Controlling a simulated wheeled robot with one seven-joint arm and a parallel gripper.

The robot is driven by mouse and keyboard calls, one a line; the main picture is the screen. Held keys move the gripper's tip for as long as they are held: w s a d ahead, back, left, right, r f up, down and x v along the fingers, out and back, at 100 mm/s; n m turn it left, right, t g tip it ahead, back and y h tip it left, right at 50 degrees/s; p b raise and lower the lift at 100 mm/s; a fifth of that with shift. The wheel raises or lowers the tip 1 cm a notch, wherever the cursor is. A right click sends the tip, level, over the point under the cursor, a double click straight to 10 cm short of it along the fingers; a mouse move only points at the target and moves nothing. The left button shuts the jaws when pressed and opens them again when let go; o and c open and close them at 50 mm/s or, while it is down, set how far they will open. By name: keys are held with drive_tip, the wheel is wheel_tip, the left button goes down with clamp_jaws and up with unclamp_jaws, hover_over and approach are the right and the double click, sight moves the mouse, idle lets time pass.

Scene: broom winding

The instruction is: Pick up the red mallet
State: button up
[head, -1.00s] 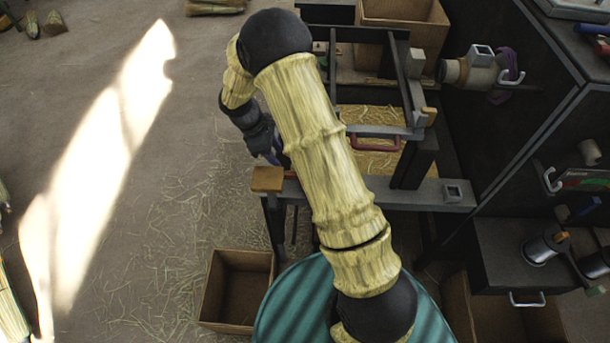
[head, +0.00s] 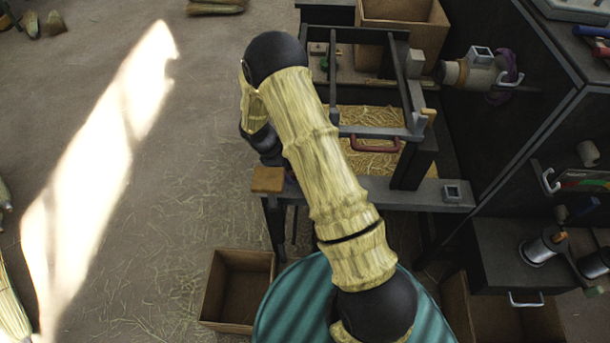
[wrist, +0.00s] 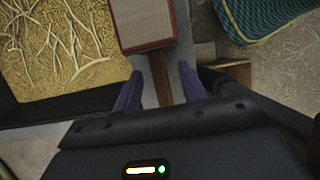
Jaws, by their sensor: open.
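In the wrist view, the red mallet (wrist: 150,24) shows at the top middle as a block with red sides and a paler face. Its brown handle (wrist: 163,86) runs down between the two purple fingers of my gripper (wrist: 160,88). The fingers are open, one on each side of the handle, with gaps visible. The handle's lower end is hidden by the gripper body. In the head view, my arm hides the mallet and nearly all of the gripper.
A grey bench beam (head: 425,192) with a wooden end block (head: 268,179) lies under my arm. A straw-filled tray (head: 372,122) and frame with a red handle (head: 375,147) stand behind. A teal rounded surface (head: 290,310) and open box (head: 238,288) are in front.

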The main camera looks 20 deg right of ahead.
drive_tip(key=shift+x, duration=0.9)
clamp_jaws()
